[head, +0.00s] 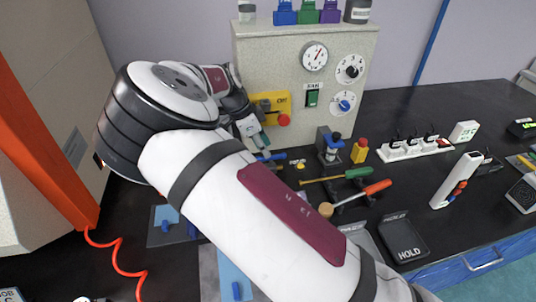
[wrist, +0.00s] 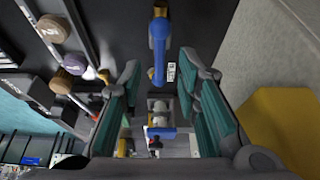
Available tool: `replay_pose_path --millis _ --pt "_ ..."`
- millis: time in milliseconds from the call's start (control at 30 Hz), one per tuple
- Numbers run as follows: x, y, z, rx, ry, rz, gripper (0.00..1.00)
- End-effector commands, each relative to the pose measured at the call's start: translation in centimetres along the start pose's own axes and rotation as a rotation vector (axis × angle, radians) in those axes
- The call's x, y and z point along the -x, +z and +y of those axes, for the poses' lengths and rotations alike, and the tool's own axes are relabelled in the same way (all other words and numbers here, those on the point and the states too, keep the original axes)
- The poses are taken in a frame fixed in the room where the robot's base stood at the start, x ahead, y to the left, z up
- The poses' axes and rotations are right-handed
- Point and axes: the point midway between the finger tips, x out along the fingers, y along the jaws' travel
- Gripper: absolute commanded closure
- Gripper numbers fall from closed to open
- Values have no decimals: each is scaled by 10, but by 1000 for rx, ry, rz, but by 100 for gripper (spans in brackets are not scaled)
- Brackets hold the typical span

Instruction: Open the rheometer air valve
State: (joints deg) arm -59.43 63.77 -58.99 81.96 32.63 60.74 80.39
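A blue lever-like handle (head: 268,157), likely the air valve's, shows low in front of the grey panel box, just below my gripper and partly hidden by my arm. In the wrist view a blue handle (wrist: 158,55) stands upright in the picture between the fingertips, with a small white label (wrist: 171,72) beside it. My gripper (head: 259,138) is open, its teal-padded fingers apart; it also shows in the wrist view (wrist: 160,75). Nothing is visibly gripped, and I cannot tell whether a finger touches the handle.
The grey panel box (head: 270,50) carries a gauge, dials, a green switch and a yellow plate (head: 283,98) with a red knob (head: 284,119), close to my gripper. Screwdriver-like tools (head: 345,175), a power strip (head: 415,148) and black trays (head: 404,238) lie to the right.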

Motion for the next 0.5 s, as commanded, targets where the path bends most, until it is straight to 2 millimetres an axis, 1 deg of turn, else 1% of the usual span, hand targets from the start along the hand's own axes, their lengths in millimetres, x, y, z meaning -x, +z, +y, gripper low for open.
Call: replay_pose_path --millis 33,100,233,333,500 --pt "12 1 -1 1 -4 -2 70" --pt "26 1 -1 2 -5 -2 70" --pt "47 1 -1 1 -3 -2 70" --pt "57 1 0 1 -2 -1 70" --pt "66 0 0 1 0 0 70"
